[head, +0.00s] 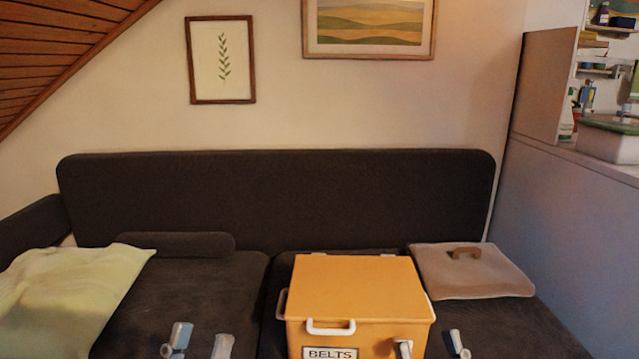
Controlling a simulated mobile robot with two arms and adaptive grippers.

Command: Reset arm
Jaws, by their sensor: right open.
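My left gripper (198,343) shows at the bottom edge, with its two pale fingertips apart and nothing visible between them. It is over the dark seat, left of the box. My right gripper (432,346) is also at the bottom edge, open. One of its fingertips overlaps the lower right of the box's front and the other is right of the box. I cannot tell whether it touches the box. The orange box (356,284) labelled BELTS has its lid shut and a white handle at the front. Its lower part is cut off by the frame.
The box is on a dark sofa (280,195). A pale yellow pillow (70,290) lies at left. A brown flat case (472,272) with a handle lies behind the box at right. A grey partition (570,230) bounds the right side. Bare seat shows left of the box.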

